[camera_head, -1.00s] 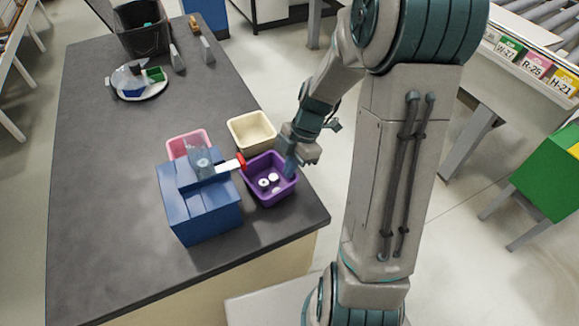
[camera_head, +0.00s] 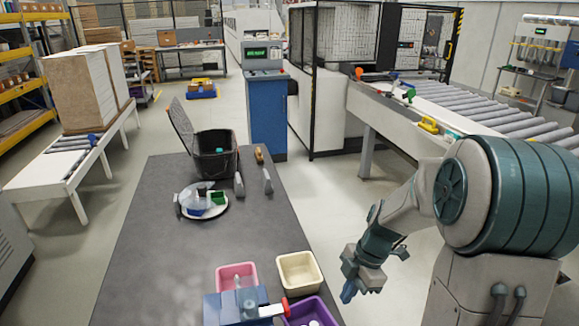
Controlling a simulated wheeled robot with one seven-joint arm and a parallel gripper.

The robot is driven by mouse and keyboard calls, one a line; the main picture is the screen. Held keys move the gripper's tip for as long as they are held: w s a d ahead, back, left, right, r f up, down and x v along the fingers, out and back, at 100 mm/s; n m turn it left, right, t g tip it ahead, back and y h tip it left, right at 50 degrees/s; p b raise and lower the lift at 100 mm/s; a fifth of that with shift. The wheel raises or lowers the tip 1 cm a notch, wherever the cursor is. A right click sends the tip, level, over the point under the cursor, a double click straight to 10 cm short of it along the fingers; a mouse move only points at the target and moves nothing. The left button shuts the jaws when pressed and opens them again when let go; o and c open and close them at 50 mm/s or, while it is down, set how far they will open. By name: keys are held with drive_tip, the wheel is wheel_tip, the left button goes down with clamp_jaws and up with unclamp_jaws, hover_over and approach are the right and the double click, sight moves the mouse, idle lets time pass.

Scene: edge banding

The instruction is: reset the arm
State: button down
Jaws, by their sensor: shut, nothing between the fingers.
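My arm stands at the right in the head view, and its end, my gripper (camera_head: 348,292), points down. The gripper is shut and empty. It is just off the right edge of the dark workbench (camera_head: 160,262), to the right of the cream bin (camera_head: 299,272). The fingers are small in this view.
A pink bin (camera_head: 237,275), a blue device (camera_head: 236,308) and a purple bin (camera_head: 312,310) crowd the bench's near end. A black bin (camera_head: 215,155) and a round plate with parts (camera_head: 201,201) lie farther back. A roller conveyor (camera_head: 450,120) runs behind my arm.

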drive_tip(key=s+a+r+m+t+h, duration=0.2)
drive_tip(key=s+r+m, duration=1)
drive_tip(key=m, duration=0.8)
drive_tip(key=shift+s+a+r+m+t+h, duration=0.15)
drive_tip(key=shift+s+r+m+t+h, duration=0.2)
drive_tip(key=shift+s+t+h, duration=0.65)
drive_tip(key=shift+w, duration=0.15)
